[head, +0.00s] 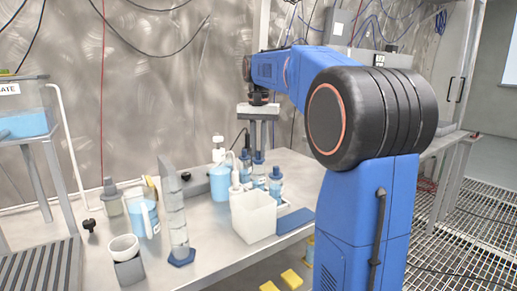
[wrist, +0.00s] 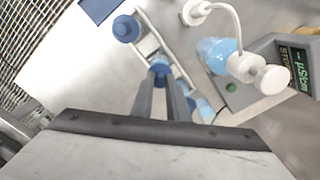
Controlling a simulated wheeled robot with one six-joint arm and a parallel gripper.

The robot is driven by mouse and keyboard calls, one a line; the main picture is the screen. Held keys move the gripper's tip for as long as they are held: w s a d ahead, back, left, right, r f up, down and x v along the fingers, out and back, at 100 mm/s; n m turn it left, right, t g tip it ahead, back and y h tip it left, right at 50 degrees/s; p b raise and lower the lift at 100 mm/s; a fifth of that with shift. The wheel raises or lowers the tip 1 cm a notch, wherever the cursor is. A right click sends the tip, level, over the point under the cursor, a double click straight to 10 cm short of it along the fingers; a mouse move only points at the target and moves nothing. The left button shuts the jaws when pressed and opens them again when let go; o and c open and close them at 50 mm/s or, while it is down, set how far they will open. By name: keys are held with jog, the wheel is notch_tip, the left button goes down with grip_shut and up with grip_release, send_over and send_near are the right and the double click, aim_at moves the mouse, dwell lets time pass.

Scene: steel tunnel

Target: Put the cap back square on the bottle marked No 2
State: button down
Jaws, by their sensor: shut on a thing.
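My gripper (head: 262,148) points down over a row of small bottles with blue caps on the bench. In the wrist view its fingers (wrist: 161,82) are shut on a blue cap (wrist: 158,70). The cap is at or just above the middle bottle (head: 259,174) of the row; I cannot tell whether it touches the bottle's neck or sits square. Another blue-capped bottle (head: 276,185) stands nearer in the row, and its cap may be the one at the upper left of the wrist view (wrist: 125,28). No bottle number is readable.
A meter with a lit display (wrist: 297,66) is close by. A tall cylinder (head: 174,215) stands farther left.

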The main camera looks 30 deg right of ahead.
jog(key=shift+f, duration=0.15)
jog(key=shift+f, duration=0.6)
jog(key=shift+f, duration=0.25)
dwell(0.4)
dwell(0.4)
jog(key=c, duration=1)
grip_release()
jog(key=shift+r, duration=0.15)
jog(key=shift+r, duration=3.35)
